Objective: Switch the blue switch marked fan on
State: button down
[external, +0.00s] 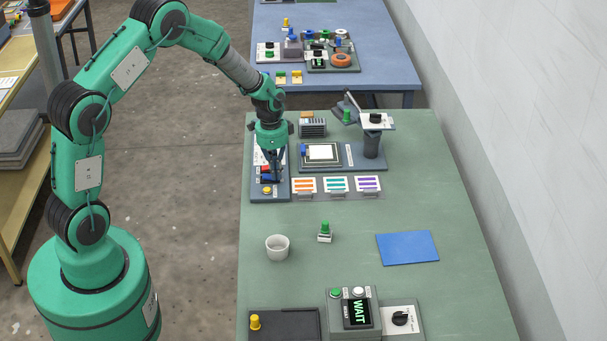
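A dark panel (284,194) lies at the left edge of the green table. It carries a red part (265,169), a blue switch (266,178) just below it, and a yellow knob (267,190) nearest the camera. The labels are too small to read, and I cannot tell which way the blue switch is set. My gripper (276,177) points down over the panel, its fingertips close to the right side of the red and blue parts. Whether it touches the blue switch is unclear. The fingers look close together, but the gap between them cannot be made out.
Right of the panel are a framed tray (334,163), a dark post with a plate (371,144) and striped cards (336,184). A white cup (277,247), a green-topped button (325,233) and a blue mat (407,248) stand nearer. A box reading WAIT (334,310) is in front.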

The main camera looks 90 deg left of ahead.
aim_at(268, 178)
jog(key=shift+s+f, duration=0.1)
jog(key=shift+s, duration=0.85)
jog(key=shift+r, duration=0.2)
jog(key=shift+r+p, duration=0.6)
jog(key=shift+r, duration=0.25)
notch_tip(268, 178, up, 12)
jog(key=p, duration=0.1)
jog(key=shift+s+p, duration=0.35)
jog(key=shift+p, duration=0.05)
jog(key=shift+r, duration=0.1)
